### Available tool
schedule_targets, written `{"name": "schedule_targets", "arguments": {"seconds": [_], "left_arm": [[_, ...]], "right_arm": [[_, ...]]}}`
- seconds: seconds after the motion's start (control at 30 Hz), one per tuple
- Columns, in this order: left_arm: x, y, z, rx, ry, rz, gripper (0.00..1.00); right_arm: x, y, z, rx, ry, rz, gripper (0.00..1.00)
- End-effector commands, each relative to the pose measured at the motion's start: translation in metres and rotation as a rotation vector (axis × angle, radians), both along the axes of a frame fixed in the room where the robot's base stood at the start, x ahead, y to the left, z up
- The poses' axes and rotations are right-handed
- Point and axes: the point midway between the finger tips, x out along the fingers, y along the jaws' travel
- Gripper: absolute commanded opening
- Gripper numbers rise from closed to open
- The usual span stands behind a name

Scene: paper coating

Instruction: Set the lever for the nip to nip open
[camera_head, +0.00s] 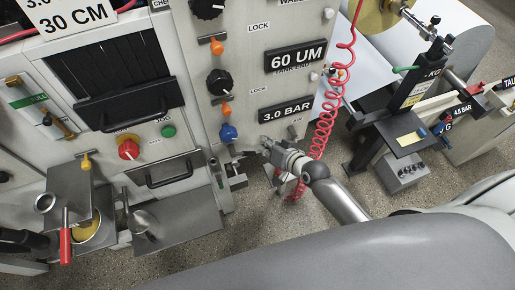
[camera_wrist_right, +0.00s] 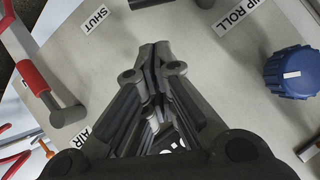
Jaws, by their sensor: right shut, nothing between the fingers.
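My right gripper (camera_head: 270,145) is in front of the lower part of the upright machine panel, below the 3.0 BAR label. It also shows in the right wrist view (camera_wrist_right: 155,52), with its fingers shut and empty. In that view a lever with a red grip (camera_wrist_right: 32,72) and a grey pivot end is at the left, apart from the fingers. A SHUT label (camera_wrist_right: 95,18) is near it. A partly cut-off label ending in ROLL (camera_wrist_right: 240,18) is at the upper right. I cannot tell for sure which lever is the nip lever. My left gripper is not in view.
A blue knob (camera_wrist_right: 291,72) is right of the fingers. A coiled red hose (camera_head: 325,125) hangs close to my right gripper. A grey metal tray (camera_head: 180,220) is at the lower left, and a stand with a black plate (camera_head: 405,140) is at the right.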

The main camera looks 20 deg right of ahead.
Motion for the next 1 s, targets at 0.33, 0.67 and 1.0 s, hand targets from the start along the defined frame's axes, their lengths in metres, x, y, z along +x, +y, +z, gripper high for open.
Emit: {"name": "schedule_targets", "arguments": {"seconds": [0.33, 0.67, 1.0], "left_arm": [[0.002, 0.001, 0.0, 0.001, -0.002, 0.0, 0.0], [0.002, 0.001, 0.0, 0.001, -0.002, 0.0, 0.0], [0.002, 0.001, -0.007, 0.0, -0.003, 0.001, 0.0]], "right_arm": [[0.012, 0.019, -0.033, 0.001, 0.001, 0.001, 0.0], [0.013, 0.022, -0.037, 0.0, -0.001, 0.0, 0.0], [0.013, 0.021, -0.04, 0.014, -0.002, -0.001, 0.0]]}}
